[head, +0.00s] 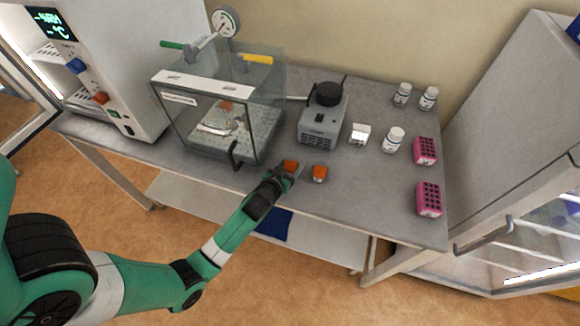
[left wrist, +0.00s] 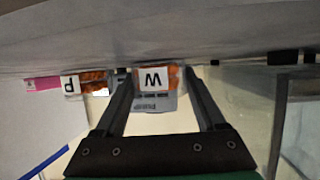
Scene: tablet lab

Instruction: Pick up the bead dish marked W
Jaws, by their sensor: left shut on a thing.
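Two small orange bead dishes stand near the bench's front edge. My left gripper (head: 286,173) is shut on the left dish (head: 291,164). In the left wrist view, this dish (left wrist: 152,78) sits between the two fingers, with its white letter label facing the camera. I cannot tell whether the held dish is clear of the bench.
A clear glass-walled box (head: 205,120) stands behind to the left, its handle near my gripper. A grey device (head: 320,130) is behind the dishes. White bottles (head: 393,140) and pink racks (head: 429,198) are to the right. The grey bench (head: 365,205) is bare right of the dishes.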

